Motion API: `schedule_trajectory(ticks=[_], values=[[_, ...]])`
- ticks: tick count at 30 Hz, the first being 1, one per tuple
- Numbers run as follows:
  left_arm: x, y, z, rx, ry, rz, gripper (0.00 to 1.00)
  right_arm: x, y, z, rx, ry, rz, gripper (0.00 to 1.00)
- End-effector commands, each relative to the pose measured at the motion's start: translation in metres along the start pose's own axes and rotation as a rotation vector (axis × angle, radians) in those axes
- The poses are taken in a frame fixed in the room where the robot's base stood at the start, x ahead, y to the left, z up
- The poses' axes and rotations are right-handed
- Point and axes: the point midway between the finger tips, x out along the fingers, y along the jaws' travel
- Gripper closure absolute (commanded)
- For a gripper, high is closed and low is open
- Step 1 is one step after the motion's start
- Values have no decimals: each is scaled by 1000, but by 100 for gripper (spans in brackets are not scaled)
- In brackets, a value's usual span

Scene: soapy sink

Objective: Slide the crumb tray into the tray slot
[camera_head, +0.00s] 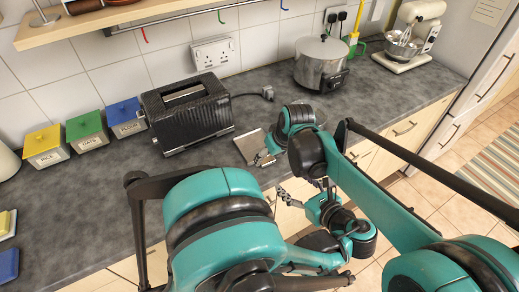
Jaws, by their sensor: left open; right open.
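The black toaster (187,112) stands upright on the grey worktop at the back wall. I cannot make out the tray slot in its body. A flat grey plate, which looks like the crumb tray (247,144), lies on the worktop just right of the toaster, apart from it. My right gripper (264,158) is open at the tray's right edge; its wrist hides part of that area, and I cannot tell whether it touches the tray. My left gripper (284,197) is open and lower, by the worktop's front edge, with nothing visible in it.
Yellow, green (87,131) and blue canisters stand left of the toaster. The toaster's plug (267,93) lies on the worktop behind my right wrist. A steel pot (321,63) and a stand mixer (409,38) are at the back right. The worktop front left is mostly clear.

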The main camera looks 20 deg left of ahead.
Motion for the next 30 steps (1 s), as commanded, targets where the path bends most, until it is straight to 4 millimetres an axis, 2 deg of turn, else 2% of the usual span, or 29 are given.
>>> schedule_trajectory(ticks=[3,7,16,17,22,23,25,26,30], values=[[0,0,0,0,0,0,32,20,1,0,0,0,0,28],[0,0,0,0,0,0,32,37,1,1,-1,0,0,28],[0,0,0,0,0,0,32,43,1,1,0,0,0,28],[0,0,0,0,0,0,32,43,1,1,0,0,0,33],[0,0,0,0,0,0,32,43,1,1,0,0,0,78],[0,0,0,0,0,0,32,43,1,1,0,0,0,82],[0,0,0,0,0,0,32,43,1,1,0,0,0,82],[0,0,0,0,0,0,32,42,1,1,0,0,0,87],[0,0,0,0,0,0,32,42,1,1,0,0,0,87]])
